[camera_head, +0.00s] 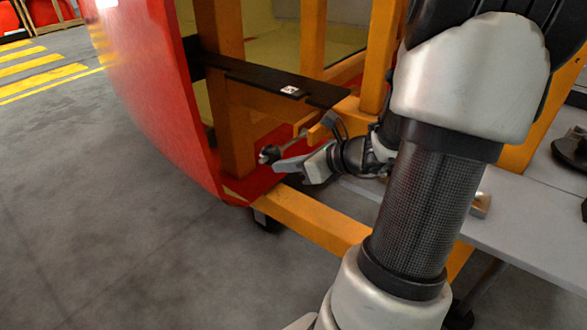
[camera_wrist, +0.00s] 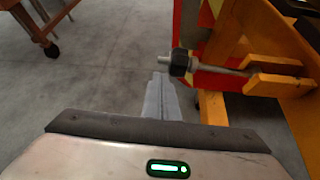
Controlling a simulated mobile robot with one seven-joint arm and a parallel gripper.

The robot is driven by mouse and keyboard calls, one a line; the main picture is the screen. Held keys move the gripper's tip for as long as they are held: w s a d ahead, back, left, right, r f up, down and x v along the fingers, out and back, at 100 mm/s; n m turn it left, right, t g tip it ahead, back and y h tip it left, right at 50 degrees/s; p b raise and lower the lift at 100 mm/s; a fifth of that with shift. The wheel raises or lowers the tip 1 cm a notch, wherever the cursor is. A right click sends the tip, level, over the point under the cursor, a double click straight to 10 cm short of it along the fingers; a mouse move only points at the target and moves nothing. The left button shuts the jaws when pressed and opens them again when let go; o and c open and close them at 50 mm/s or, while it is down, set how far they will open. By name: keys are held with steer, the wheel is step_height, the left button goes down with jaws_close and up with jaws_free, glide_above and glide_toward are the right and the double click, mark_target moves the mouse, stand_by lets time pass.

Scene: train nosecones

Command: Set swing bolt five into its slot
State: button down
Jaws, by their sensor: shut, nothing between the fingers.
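A swing bolt, a metal rod with a dark nut near its free end, shows in the head view (camera_head: 270,153) beside the red shell's lower edge. In the wrist view the bolt (camera_wrist: 180,62) lies nearly level, and its rod runs right to a forked orange bracket (camera_wrist: 275,64). I cannot tell which number it is, or whether the rod is seated in a slot. My gripper (camera_head: 280,166) is shut and empty, its fingertips just below the bolt's free end. In the wrist view the closed fingers (camera_wrist: 159,80) point up, left of and below the nut; contact is unclear.
The curved red shell (camera_head: 150,90) stands at the left, against the orange frame (camera_head: 315,215). A black strip (camera_head: 270,80) with a small white marker crosses above the bolt. A grey platform (camera_head: 530,225) lies right. The floor at left is open.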

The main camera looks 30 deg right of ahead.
steer(key=b+x, duration=0.1)
steer(key=x, duration=0.4)
steer(key=shift+r, duration=0.15)
